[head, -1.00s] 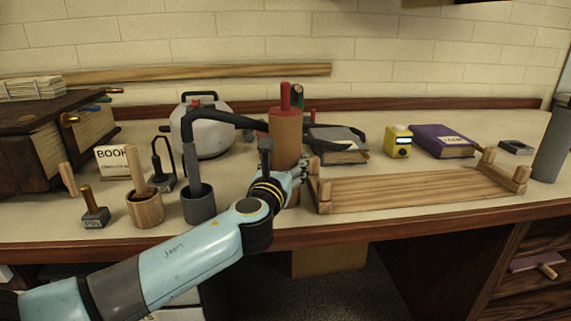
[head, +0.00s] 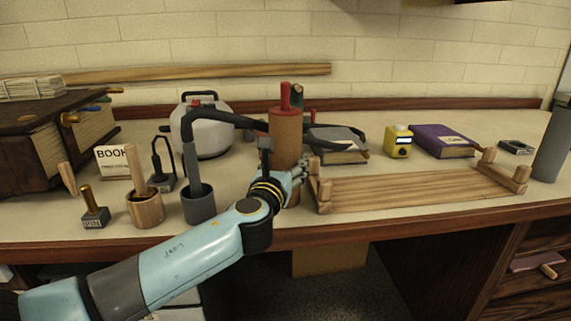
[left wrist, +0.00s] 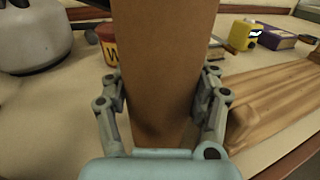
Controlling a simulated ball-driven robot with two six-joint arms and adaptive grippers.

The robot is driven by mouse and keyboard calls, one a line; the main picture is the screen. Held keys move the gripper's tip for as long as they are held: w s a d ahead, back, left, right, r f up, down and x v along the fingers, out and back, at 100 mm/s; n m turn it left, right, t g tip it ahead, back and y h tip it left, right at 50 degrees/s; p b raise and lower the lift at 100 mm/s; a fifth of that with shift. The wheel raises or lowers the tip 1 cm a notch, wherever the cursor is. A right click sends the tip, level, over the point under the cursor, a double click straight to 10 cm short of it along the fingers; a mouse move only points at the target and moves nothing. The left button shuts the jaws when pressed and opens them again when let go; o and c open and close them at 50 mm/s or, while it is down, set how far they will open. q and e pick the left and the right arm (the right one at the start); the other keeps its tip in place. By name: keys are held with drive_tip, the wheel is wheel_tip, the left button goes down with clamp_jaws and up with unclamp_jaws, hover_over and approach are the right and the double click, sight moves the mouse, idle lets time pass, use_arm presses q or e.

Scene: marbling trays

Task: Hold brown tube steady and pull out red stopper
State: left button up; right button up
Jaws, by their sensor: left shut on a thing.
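The brown tube (head: 285,133) stands upright near the front edge of the worktop. The red stopper (head: 286,97) sits in its top end, with its narrow knob pointing up. My left gripper (head: 297,177) is shut on the lower part of the tube. In the left wrist view the tube (left wrist: 160,60) fills the middle, and the left gripper's fingers (left wrist: 162,100) press on it from both sides. The stopper is outside the left wrist view. My right gripper is not in view.
A wooden rack (head: 420,187) lies just right of the tube. A dark cup (head: 198,206) and a wooden cup (head: 145,209) stand to its left. A white kettle-like pot (head: 207,133) and a grey book (head: 336,150) are behind. Air above the stopper is clear.

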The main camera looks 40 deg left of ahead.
use_arm(q)
drive_tip(key=o, duration=1.4)
drive_tip(key=shift+s, duration=0.1)
drive_tip(key=v, duration=1.2)
